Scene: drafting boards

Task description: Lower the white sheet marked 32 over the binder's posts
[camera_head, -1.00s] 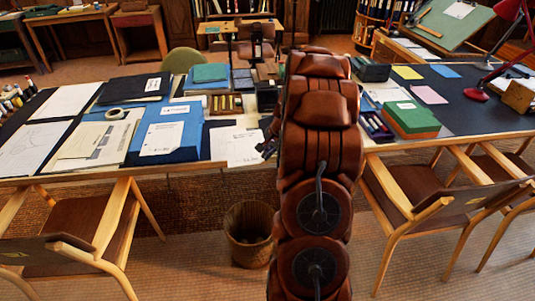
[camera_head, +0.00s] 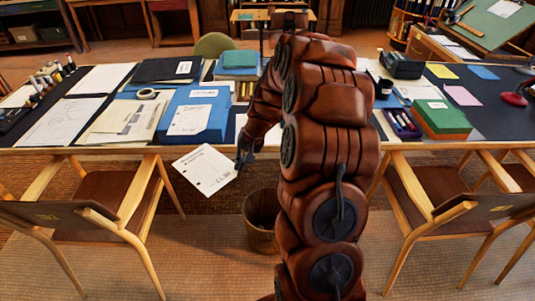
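My gripper (camera_head: 243,155) is small and dark in the head view, in front of the table's front edge. It is shut on the right edge of a white sheet (camera_head: 203,168), which hangs tilted in the air before the table. The sheet has a line of print, small dark hole-like marks and larger marking that I cannot read surely as 32. A thick blue folder or box (camera_head: 213,101) with a white paper on it lies on the table behind the sheet. A black folder (camera_head: 166,71) lies further back. I cannot make out any binder posts.
A tape roll (camera_head: 146,94) and papers (camera_head: 112,125) lie left of the blue folder. A green and orange stack (camera_head: 441,118) stands at right. Wooden chairs (camera_head: 75,210) (camera_head: 440,190) face the table's front, with a wastebasket (camera_head: 262,218) between them. My arm hides the table's middle.

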